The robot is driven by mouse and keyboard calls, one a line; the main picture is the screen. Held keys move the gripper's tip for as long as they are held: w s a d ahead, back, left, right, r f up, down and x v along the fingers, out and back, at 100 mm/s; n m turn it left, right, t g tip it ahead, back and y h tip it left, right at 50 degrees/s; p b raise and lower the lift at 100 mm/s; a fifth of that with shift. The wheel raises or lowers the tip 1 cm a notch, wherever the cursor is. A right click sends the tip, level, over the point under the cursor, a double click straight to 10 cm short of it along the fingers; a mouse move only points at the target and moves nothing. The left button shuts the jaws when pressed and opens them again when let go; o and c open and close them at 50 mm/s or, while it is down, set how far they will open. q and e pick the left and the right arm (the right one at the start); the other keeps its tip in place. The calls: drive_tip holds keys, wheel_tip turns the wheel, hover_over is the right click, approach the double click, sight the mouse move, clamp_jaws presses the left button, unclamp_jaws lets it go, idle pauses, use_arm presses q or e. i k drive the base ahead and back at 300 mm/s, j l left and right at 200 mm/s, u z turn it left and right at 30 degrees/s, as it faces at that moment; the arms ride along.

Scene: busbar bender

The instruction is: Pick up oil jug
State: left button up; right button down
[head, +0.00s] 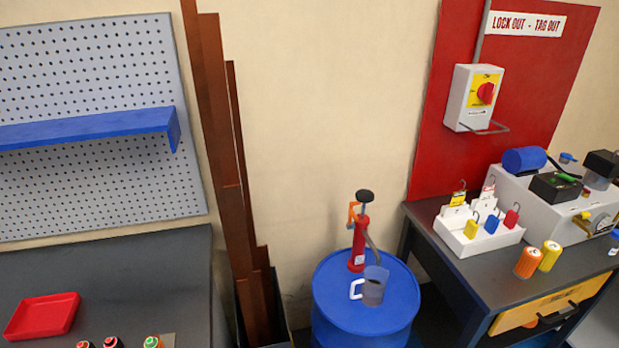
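The oil jug (374,287) is a grey, see-through jug with a white handle (356,289) on its left side. It stands upright on top of a blue drum (335,315), near the middle of the lid. A red hand pump (358,246) with a black knob and an orange handle stands on the drum just behind and left of the jug. Its grey spout curves down close to the jug's rim. Neither of my grippers is in view.
Tall brown copper bars (222,150) stand in a dark bin left of the drum. A dark bench with a red tray (42,315) is at far left. A workbench (440,262) with a padlock box (480,238) and orange and yellow cylinders stands right of the drum.

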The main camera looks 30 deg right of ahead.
sight(378, 295)
drive_tip(key=z, duration=1.3)
